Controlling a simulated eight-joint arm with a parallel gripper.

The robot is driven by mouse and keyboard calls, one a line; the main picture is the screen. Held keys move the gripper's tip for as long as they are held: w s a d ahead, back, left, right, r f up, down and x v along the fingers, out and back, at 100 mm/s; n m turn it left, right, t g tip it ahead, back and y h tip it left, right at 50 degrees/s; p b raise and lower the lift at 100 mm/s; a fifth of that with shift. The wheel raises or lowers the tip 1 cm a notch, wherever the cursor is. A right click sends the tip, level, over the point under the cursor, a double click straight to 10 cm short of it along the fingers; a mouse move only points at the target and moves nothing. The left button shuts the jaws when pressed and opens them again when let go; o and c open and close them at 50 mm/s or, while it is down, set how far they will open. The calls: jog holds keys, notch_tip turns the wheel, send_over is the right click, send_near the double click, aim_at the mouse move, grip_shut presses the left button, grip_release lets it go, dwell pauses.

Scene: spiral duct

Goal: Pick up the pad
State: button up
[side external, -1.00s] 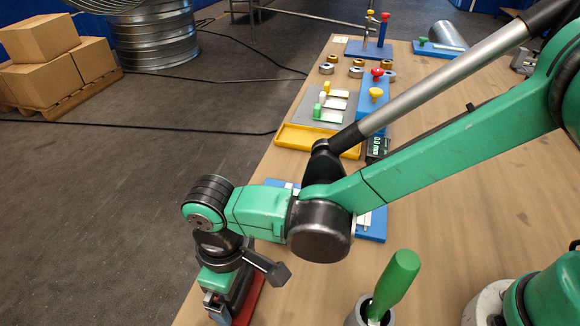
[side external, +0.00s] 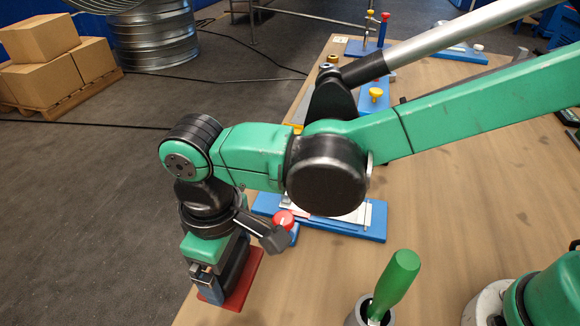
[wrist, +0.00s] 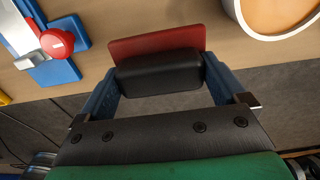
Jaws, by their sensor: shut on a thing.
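The pad is a red plate (wrist: 160,42) with a black block-shaped grip (wrist: 160,74) on it. In the wrist view the two blue fingers of my gripper (wrist: 160,76) close on the ends of the black grip. In the side view the red plate (side external: 246,279) shows beneath my gripper (side external: 212,285), near the table's left edge. It looks raised from the tabletop, but the gap is hard to judge. My gripper hides much of the grip in the side view.
A blue board (side external: 375,222) with a red knob (side external: 283,219) lies behind my gripper. A green-handled tool (side external: 396,285) stands in a grey holder at the front. The wooden table (side external: 470,190) is mostly clear on the right; floor lies beyond its left edge.

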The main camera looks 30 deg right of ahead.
notch_tip(320, 180, up, 14)
jog(key=shift+f, duration=0.15)
